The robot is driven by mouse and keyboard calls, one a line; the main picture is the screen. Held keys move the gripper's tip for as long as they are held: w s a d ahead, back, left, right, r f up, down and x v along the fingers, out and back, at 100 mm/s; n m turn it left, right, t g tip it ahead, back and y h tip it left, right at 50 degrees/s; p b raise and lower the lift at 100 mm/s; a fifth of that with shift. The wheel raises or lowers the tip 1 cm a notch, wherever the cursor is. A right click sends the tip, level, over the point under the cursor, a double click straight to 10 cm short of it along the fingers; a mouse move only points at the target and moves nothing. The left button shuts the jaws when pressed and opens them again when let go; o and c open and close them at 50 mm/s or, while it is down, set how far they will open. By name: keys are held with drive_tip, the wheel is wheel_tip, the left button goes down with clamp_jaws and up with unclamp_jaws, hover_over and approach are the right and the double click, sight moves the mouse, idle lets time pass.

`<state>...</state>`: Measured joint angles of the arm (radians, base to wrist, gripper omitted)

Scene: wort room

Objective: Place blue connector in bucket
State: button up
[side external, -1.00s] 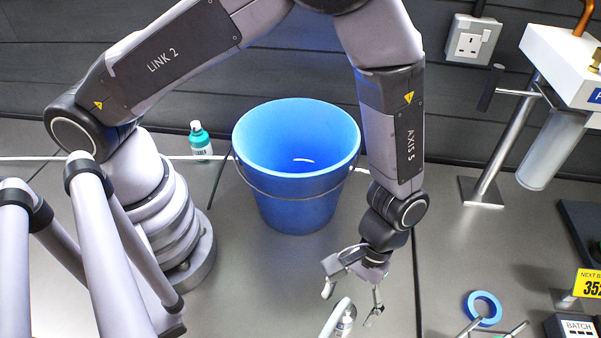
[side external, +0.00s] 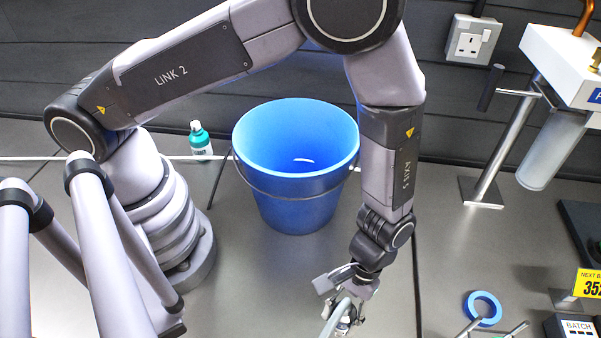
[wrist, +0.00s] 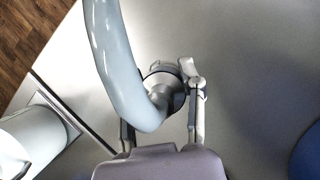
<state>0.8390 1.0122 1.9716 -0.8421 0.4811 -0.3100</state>
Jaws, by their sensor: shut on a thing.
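The blue connector (wrist: 112,50) appears to be a pale grey-blue curved tube with a metal end fitting (wrist: 165,88). In the wrist view the fitting sits between my fingers, and the tube arches up across the picture. My gripper (side external: 343,326) is shut on it low over the bench, at the bottom edge of the side view. The tube's curve (side external: 336,314) shows there in front of the fingers, which partly hide the fitting. The blue bucket (side external: 300,205) stands upright behind and left of my gripper. Its mouth is open, and its visible inside looks empty.
A teal bottle with a white cap (side external: 201,142) stands left of the bucket. A blue ring (side external: 482,308) lies to the right near metal rods. A metal post (side external: 503,140) stands at the right. The bench between gripper and bucket is clear.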

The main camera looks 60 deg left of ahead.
clamp_jaws()
wheel_tip(320, 180, up, 29)
drive_tip(key=w+a+m+t+y, duration=0.15)
drive_tip(key=w+a+m, duration=0.35)
drive_tip(key=a, duration=0.5)
drive_tip(key=w+a+m+y, duration=0.2)
drive_tip(key=w+a+m, duration=0.3)
drive_tip(key=a, duration=0.6)
drive_tip(key=w+a+m+t+y, duration=0.1)
drive_tip(key=w+a+m+y, duration=0.15)
drive_tip(key=a+m, duration=0.6)
drive_tip(key=shift+n+h, duration=0.4)
drive_tip(key=shift+n, duration=0.55)
drive_tip(key=f, duration=0.9)
drive_tip(key=a+f, duration=0.1)
drive_tip(key=f, duration=1.8)
drive_tip(key=shift+w+a+f, duration=0.15)
drive_tip(key=shift+a, duration=0.25)
drive_tip(key=shift+f, duration=0.15)
drive_tip(key=o, duration=0.8)
unclamp_jaws()
